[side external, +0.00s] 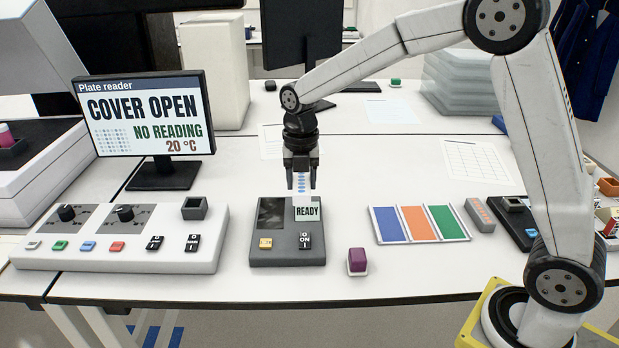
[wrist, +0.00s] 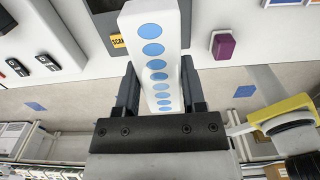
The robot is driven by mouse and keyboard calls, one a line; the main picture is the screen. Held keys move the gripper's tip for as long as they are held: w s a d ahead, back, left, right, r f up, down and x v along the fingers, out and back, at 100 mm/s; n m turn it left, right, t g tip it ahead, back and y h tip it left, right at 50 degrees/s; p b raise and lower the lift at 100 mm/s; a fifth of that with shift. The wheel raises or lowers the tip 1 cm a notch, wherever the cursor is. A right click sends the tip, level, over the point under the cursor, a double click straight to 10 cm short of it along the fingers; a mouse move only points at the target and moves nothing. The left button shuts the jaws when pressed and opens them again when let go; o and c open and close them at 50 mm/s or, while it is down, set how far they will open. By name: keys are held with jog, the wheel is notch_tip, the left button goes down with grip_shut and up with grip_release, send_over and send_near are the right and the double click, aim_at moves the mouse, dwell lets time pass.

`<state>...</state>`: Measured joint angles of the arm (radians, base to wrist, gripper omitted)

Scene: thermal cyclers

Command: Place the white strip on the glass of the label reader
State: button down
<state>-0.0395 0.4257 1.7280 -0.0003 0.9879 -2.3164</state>
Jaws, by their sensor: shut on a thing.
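My gripper (side external: 301,180) is shut on the white strip (side external: 301,186), which has a row of blue dots. The strip hangs down between the fingers above the label reader (side external: 287,258), near its READY display. In the wrist view the strip (wrist: 153,60) runs up from between the fingers of my gripper (wrist: 157,88), and part of the reader with its yellow SCAN key (wrist: 117,41) shows behind it. The reader's dark glass (side external: 271,213) is bare in the side view, left of the strip. I cannot tell exactly how high the strip is above the reader.
A purple block (side external: 357,260) stands right of the reader. Further right is a tray (side external: 420,238) with blue, orange and green panels. A control panel (side external: 120,250) lies at the left, before a monitor (side external: 148,118) reading COVER OPEN.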

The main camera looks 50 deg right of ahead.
jog(key=w+f, duration=0.3)
jog(key=w, duration=0.2)
send_over(272, 213)
jog(key=shift+s+f, duration=0.2)
jog(key=shift+f, duration=2.15)
jog(key=shift+w+f, duration=0.25)
jog(key=shift+f, duration=1.6)
jog(key=shift+f, duration=0.2)
jog(key=shift+c, duration=0.9)
grip_release()
jog(key=shift+r, duration=0.15)
